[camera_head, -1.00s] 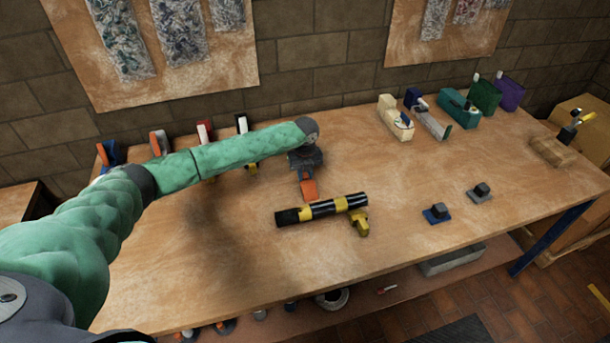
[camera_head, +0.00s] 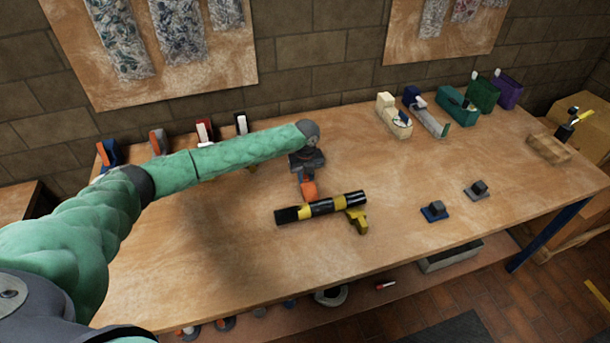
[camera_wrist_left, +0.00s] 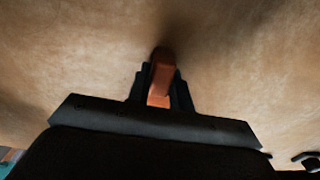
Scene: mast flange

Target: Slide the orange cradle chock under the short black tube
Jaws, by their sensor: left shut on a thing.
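The short black tube (camera_head: 289,215) with yellow bands lies on the bench, its right end on a yellow support (camera_head: 357,220). The orange cradle chock (camera_head: 309,190) is just behind the tube, near its middle. My left gripper (camera_head: 307,176) points down at the chock and is shut on it. In the left wrist view the chock (camera_wrist_left: 160,84) stands between the two dark fingers. Whether the chock touches the tube is hard to tell. My right gripper is not in view.
A blue block (camera_head: 435,211) and a grey block (camera_head: 477,190) stand to the right of the tube. Tape dispensers (camera_head: 394,117) and other tools line the back of the wooden bench (camera_head: 380,265). The bench front is clear.

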